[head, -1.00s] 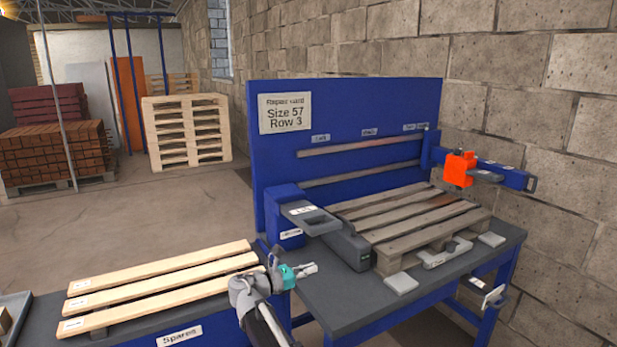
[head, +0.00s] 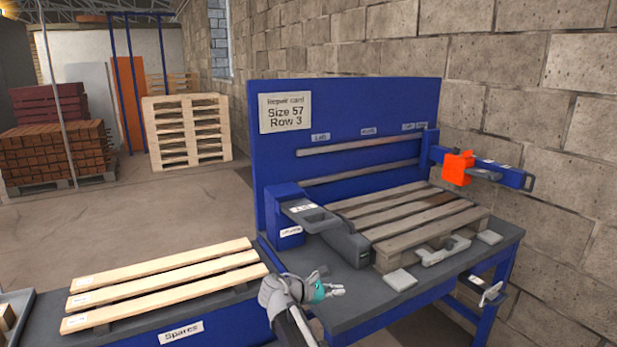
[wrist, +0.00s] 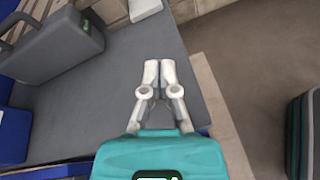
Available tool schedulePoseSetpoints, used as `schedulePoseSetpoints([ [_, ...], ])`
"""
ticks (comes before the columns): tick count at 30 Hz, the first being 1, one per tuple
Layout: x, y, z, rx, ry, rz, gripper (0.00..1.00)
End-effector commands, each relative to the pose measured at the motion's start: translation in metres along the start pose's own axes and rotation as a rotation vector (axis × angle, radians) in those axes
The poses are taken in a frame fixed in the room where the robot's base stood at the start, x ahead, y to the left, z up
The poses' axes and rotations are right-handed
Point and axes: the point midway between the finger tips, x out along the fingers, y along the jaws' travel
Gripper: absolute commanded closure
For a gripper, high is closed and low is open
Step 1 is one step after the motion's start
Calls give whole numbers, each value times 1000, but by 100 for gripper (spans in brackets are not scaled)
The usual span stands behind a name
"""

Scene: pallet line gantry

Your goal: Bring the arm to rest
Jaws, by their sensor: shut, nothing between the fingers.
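My gripper (head: 337,290) is in the head view above the front left corner of the blue repair bench, in front of the grey clamp block. It is shut and empty. In the wrist view my gripper (wrist: 159,75) shows its two pale fingertips together, over the bare grey bench top (wrist: 150,50). Nothing is between or touching the fingers.
A worn pallet (head: 410,222) lies on the bench beside a grey clamp block (head: 347,245). An orange-headed gantry arm (head: 457,168) stands at the right. Three pale boards (head: 165,284) lie on the spares table (head: 235,318) at the left. A stone wall stands behind.

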Motion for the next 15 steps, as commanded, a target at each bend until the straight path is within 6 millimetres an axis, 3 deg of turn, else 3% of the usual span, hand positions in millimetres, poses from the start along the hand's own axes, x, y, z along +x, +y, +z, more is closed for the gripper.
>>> schedulePoseSetpoints([
  [6,43,-51,-14,283,196,-165,100],
  [15,76,-117,-36,732,424,-484,100],
])
